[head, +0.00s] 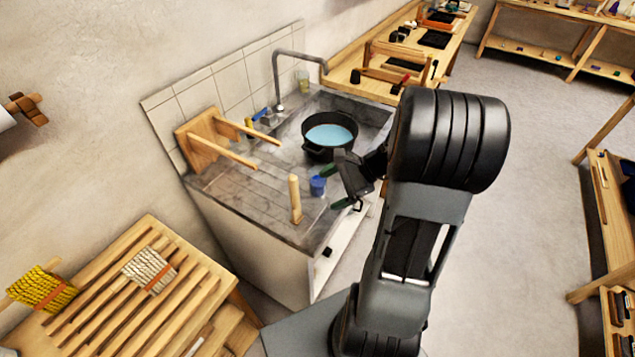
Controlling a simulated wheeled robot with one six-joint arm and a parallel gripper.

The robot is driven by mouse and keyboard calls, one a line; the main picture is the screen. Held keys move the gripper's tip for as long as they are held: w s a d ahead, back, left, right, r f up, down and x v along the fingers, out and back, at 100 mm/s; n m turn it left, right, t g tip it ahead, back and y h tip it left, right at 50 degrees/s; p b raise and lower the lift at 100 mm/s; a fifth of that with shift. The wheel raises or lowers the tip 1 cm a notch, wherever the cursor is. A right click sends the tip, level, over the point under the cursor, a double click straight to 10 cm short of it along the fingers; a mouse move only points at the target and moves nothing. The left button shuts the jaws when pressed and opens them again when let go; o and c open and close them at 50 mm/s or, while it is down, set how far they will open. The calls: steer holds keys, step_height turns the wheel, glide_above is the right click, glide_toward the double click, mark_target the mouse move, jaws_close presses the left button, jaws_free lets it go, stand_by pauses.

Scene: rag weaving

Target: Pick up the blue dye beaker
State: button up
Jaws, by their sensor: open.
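The blue dye beaker (317,186) is a small blue cup standing upright on the grey stone counter (240,190), near its front right part. My gripper (333,187) is open, with its dark green-tipped fingers beside the beaker on its right side. One fingertip shows behind the beaker and one in front of it. From this view I cannot tell whether the fingers touch the beaker.
A black pot (318,148) with light blue liquid stands just behind the beaker. A wooden post (295,199) rises close to its left. A wooden rack (205,135) with two prongs and a grey faucet (277,82) are further back. A slatted wooden bench (120,300) is front left.

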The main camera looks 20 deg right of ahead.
steer(key=w+d+f+m+t, duration=0.2)
steer(key=d+m+t, duration=0.4)
steer(key=d+m, duration=0.25)
steer(key=p, duration=0.2)
glide_toward(310, 174)
steer(key=shift+w+a+f+t+y, duration=0.15)
steer(key=shift+w+a+f, duration=0.2)
steer(key=shift+f, duration=0.15)
steer(key=shift+w+a+f+t+y, duration=0.15)
steer(key=shift+w+a+f, duration=0.15)
steer(key=shift+f, duration=0.15)
steer(key=shift+p+x, duration=0.95)
steer(key=shift+x, duration=1.7)
steer(key=shift+r, duration=0.1)
steer(key=shift+c, duration=0.3)
steer(key=c, duration=1.1)
steer(key=shift+r, duration=0.2)
